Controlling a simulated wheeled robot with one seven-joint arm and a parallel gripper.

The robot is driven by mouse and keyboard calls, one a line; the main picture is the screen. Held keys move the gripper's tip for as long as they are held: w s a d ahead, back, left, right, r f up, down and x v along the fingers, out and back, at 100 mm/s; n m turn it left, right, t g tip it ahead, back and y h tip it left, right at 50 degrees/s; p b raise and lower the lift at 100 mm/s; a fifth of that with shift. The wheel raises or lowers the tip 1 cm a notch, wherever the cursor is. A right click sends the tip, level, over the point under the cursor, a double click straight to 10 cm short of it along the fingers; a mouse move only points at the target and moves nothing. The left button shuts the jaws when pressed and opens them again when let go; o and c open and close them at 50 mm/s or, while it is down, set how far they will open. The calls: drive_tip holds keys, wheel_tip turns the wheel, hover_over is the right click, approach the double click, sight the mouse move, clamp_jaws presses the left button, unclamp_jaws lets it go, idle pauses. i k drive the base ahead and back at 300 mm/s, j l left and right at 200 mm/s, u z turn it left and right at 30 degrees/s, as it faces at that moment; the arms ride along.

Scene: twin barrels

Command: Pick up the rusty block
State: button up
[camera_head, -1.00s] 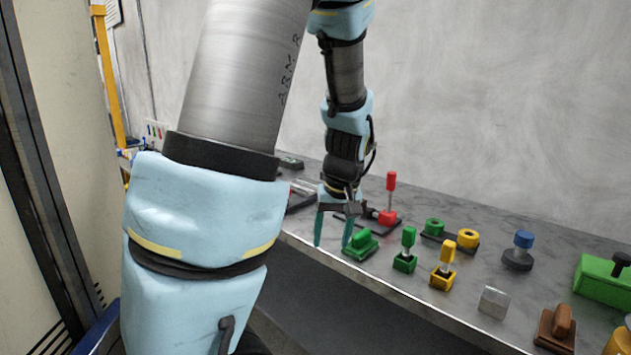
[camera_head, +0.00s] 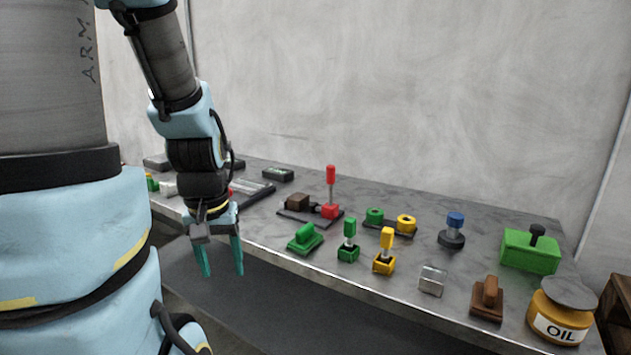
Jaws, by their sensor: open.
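The rusty block (camera_head: 487,303) is a rust-brown base with a raised rounded handle. It stands upright near the front edge of the grey bench (camera_head: 270,236), toward the right. My gripper (camera_head: 221,268) has two teal fingers pointing down. They are spread apart with nothing between them. It hangs at the bench's front edge on the left, far from the rusty block. Nothing hides the block.
A metal block (camera_head: 432,281) stands left of the rusty block and an oil pot (camera_head: 560,312) right of it. A green box (camera_head: 530,251) is behind. Yellow (camera_head: 384,262) and green (camera_head: 348,250) handled pieces and a green block (camera_head: 305,240) lie between.

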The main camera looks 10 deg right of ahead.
sight(297, 202)
drive_tip(key=i+u, duration=0.15)
drive_tip(key=u, duration=0.2)
drive_tip(key=i+l+u, duration=0.15)
drive_tip(key=u, duration=0.2)
drive_tip(key=i+l+u, duration=0.1)
drive_tip(key=u, duration=0.3)
